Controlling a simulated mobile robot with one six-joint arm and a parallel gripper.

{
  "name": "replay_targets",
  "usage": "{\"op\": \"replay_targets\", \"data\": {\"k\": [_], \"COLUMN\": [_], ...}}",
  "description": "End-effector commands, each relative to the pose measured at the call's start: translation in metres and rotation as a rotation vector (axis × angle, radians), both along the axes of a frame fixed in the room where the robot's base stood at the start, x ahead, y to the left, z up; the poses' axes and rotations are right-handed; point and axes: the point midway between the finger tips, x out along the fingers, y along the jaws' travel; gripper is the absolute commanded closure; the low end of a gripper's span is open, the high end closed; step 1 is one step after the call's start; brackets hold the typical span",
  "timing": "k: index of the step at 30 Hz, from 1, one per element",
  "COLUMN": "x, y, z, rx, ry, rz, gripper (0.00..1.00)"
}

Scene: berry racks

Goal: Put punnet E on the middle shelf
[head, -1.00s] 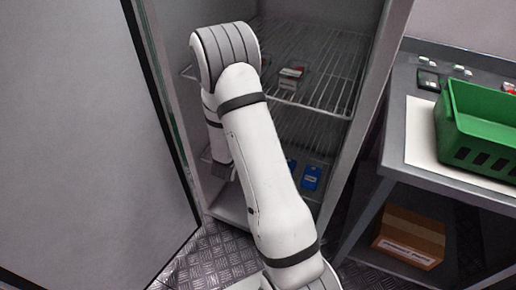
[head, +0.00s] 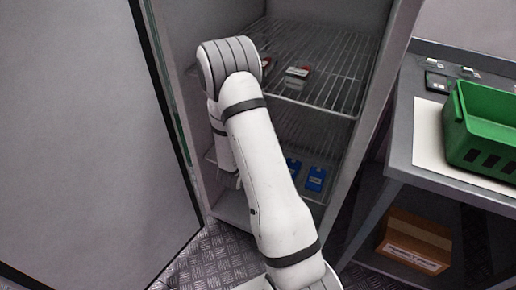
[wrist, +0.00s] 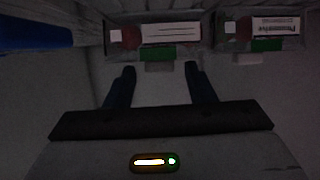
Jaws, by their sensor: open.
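In the wrist view, my gripper (wrist: 160,77) is open and empty. Its dark fingers point at a clear punnet (wrist: 155,36) with a white label, a red patch and a green tab. The punnet lies just beyond the fingertips. A similar labelled punnet (wrist: 265,32) lies to its right. I cannot read which one is E. In the head view, my arm hides most of the gripper, low inside the open cabinet. An upper wire shelf (head: 325,75) carries a small red-and-white punnet (head: 296,78). A lower shelf level sits beneath it, partly hidden by my arm.
Blue packs (head: 315,179) lie low in the cabinet, right of my arm. A blue object (wrist: 35,33) shows at the wrist view's left. A bench at right carries a green crate (head: 485,145), with a cardboard box (head: 415,243) beneath. The cabinet's side walls are close.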

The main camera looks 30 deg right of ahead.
Motion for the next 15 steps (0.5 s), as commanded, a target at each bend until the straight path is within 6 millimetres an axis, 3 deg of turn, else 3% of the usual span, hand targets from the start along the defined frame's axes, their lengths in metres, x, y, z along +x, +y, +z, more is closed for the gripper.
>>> {"op": "replay_targets", "data": {"k": [7, 15], "x": [-0.008, -0.043], "y": [0.01, 0.049], "z": [0.006, 0.026], "rx": [0.001, 0.0], "ry": [0.001, 0.001], "rz": [0.002, 0.004], "gripper": [0.51, 0.51]}}
